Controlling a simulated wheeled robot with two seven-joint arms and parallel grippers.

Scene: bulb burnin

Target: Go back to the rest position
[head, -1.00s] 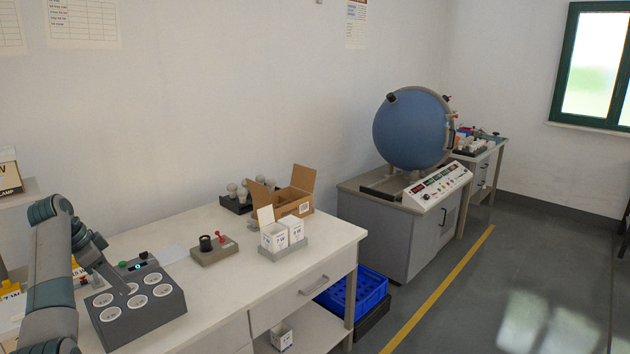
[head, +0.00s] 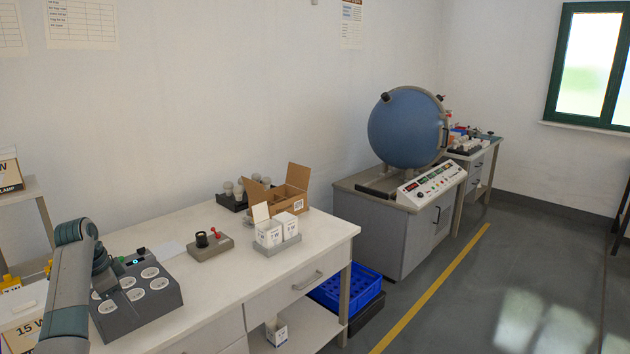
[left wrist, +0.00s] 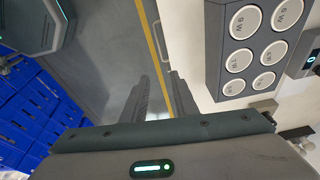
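My left gripper (left wrist: 160,85) shows in the left wrist view with its two fingers apart and nothing between them; floor and a yellow line show behind. In the head view my left arm (head: 62,290) comes in at the lower left, and its bent part stands in front of the left edge of the grey socket block (head: 165,302). The fingertips cannot be made out there. The block, with several round white sockets, also shows at the upper right of the left wrist view (left wrist: 230,80), beside the fingers. My right gripper is in neither view.
The white bench (head: 235,290) bears a small switch box (head: 210,246), white cartons (head: 270,234) in a tray and an open cardboard box (head: 285,193). A blue crate (head: 345,290) stands under its right end. A blue sphere (head: 407,127) stands on a cabinet beyond. The floor at right is clear.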

